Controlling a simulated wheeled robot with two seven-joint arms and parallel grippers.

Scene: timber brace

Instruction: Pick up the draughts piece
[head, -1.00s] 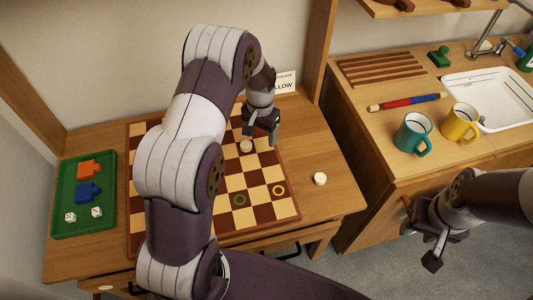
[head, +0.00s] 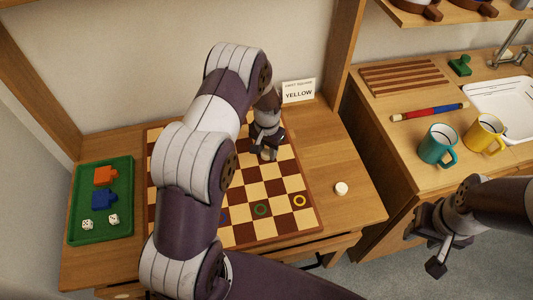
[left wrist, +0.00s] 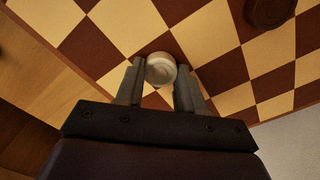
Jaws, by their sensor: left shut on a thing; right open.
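The cream draughts piece (left wrist: 161,68) is between the two fingers of my left gripper (left wrist: 160,86) in the left wrist view, and the fingers are shut on it. In the head view my left gripper (head: 267,148) is low over the far right part of the draughts board (head: 308,219), with the piece (head: 268,155) partly hidden by the fingers. A second cream piece (head: 341,188) lies on the table right of the board. My right gripper (head: 426,250) is open and empty, in front of the counter at the right.
A green tray (head: 103,232) with orange and blue blocks and dice is at the left. Green (head: 261,209) and yellow (head: 300,201) rings mark near squares. A card reading YELLOW (head: 298,92) stands behind. A dark piece (left wrist: 268,10) is on the board. Mugs (head: 438,145) stand on the counter.

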